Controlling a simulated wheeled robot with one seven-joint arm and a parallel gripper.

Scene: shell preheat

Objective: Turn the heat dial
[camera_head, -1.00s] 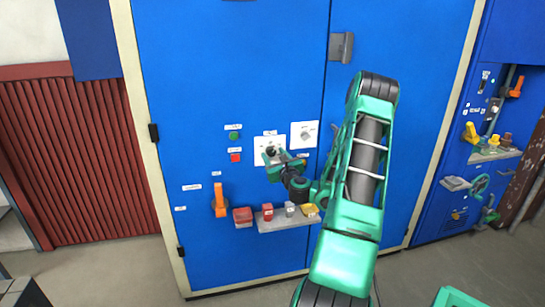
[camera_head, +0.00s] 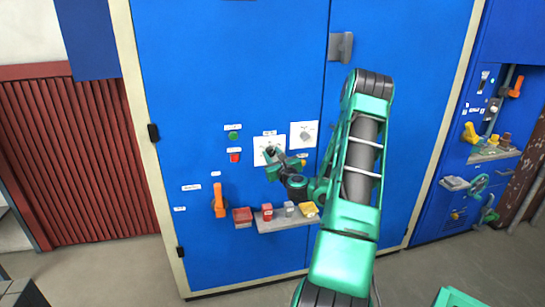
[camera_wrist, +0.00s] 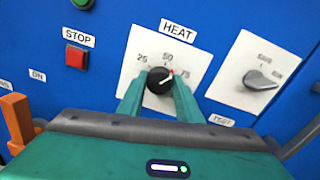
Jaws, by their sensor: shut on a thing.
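The heat dial (camera_wrist: 159,80) is a black round knob with a red mark, on a white plate labelled HEAT with 25, 50 and 75. In the wrist view the red mark points up and right, between 50 and 75. My gripper (camera_wrist: 157,90) is shut on the dial, with one green finger on each side of it. In the head view my gripper (camera_head: 273,158) is at the dial's white plate (camera_head: 262,143), and its fingers largely hide the knob.
A grey selector knob (camera_wrist: 260,80) on a white plate is just right of the dial. A red STOP button (camera_wrist: 76,57) and a green button (camera_head: 233,136) are to the left. An orange lever (camera_head: 218,200) is lower left. A shelf (camera_head: 270,226) with small blocks juts out below.

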